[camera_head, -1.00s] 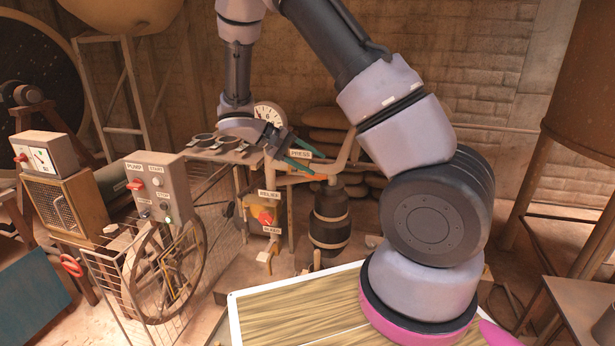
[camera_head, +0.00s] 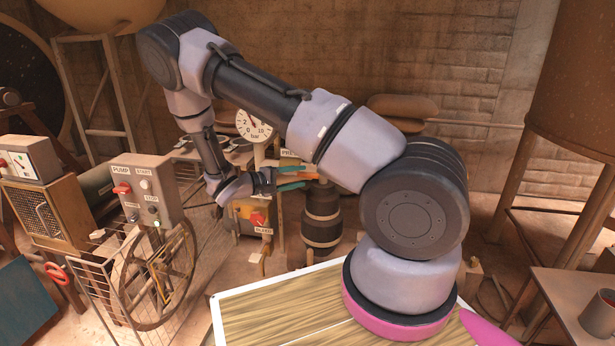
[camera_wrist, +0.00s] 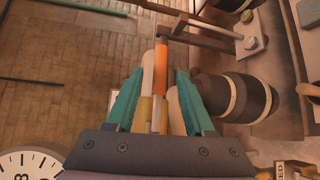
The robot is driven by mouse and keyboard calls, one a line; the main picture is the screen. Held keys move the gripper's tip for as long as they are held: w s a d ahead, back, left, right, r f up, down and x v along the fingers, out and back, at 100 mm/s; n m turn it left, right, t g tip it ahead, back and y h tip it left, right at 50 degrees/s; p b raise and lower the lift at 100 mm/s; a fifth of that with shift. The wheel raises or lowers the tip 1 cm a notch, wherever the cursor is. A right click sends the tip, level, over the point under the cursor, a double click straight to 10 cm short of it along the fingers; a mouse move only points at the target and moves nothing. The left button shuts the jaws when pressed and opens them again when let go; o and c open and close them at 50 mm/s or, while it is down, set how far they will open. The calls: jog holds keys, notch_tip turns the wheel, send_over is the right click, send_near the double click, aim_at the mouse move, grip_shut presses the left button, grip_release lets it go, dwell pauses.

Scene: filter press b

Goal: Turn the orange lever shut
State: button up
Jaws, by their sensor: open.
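In the wrist view an orange bar (camera_wrist: 160,64), which looks like the orange lever, shows between the two teal fingers of my gripper (camera_wrist: 161,76). Paler bars lie beside and below it. I cannot tell whether the fingers touch any of them. In the head view my gripper (camera_head: 297,178) is open, its fingers pointing right, just below the PRESS label (camera_head: 290,153) and above the dark banded barrel (camera_head: 322,215). My arm hides most of the press area there, and I cannot make out the lever in that view.
A round bar gauge (camera_head: 254,125) stands behind my arm. The relief box with a red knob (camera_head: 257,219) is below my gripper. A pump control box (camera_head: 145,188) and a spoked wheel (camera_head: 158,275) stand to the left. The barrel (camera_wrist: 236,98) is close right of the fingers.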

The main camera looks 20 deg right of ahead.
aim_at(305, 176)
jog(key=shift+x, duration=2.05)
grip_shut()
